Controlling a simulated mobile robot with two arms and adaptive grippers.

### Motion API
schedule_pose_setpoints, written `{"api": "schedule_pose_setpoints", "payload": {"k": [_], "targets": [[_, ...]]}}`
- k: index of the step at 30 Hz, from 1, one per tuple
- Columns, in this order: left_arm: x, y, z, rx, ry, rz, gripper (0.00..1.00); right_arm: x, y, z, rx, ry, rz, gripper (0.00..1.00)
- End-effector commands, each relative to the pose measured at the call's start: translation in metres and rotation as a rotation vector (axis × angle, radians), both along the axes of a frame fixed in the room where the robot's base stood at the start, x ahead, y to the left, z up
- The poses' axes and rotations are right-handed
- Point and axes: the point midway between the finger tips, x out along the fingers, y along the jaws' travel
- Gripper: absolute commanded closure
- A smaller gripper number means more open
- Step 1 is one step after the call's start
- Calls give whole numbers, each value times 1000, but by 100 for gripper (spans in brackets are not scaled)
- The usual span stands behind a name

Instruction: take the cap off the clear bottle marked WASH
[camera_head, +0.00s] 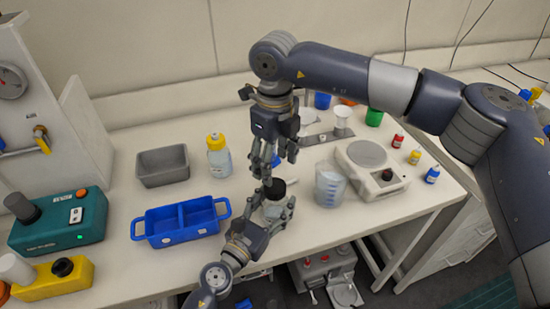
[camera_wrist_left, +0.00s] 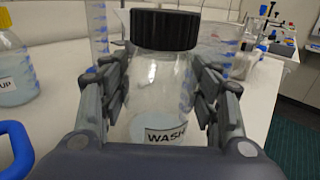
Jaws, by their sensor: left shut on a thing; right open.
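The clear WASH bottle (camera_wrist_left: 157,100) stands upright with its black cap (camera_wrist_left: 165,30) on, a little liquid inside and its label facing the left wrist. In the head view the bottle (camera_head: 272,209) is near the table's front edge, under its black cap (camera_head: 276,187). My left gripper (camera_head: 268,213) is shut on the bottle body, one finger on each side. My right gripper (camera_head: 272,168) points down just above the cap, open and with nothing between its fingers. I cannot tell if its fingertips touch the cap.
A blue two-part tray (camera_head: 182,238) is to the left, with a yellow-capped bottle (camera_head: 218,158) and a grey bin (camera_head: 162,183) behind. A beaker (camera_head: 330,186) and a scale (camera_head: 372,178) stand close on the right. Small coloured bottles are farther right.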

Motion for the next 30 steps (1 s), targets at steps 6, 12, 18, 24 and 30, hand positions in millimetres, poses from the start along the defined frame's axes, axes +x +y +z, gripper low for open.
{"api": "schedule_pose_setpoints", "payload": {"k": [6,12,18,24,30], "targets": [[-1,0,-4,3,5,-1,100,0,0,3,0,0,-322,40],[-1,0,-4,3,5,-1,100,0,0,5,0,0,-509,40],[-1,0,-4,3,5,-1,100,0,0,-1,0,1,-568,40],[-1,0,-4,3,5,-1,100,-1,0,-29,0,2,-569,40],[-1,0,-3,3,5,-1,100,0,0,-59,0,2,-569,40]]}}
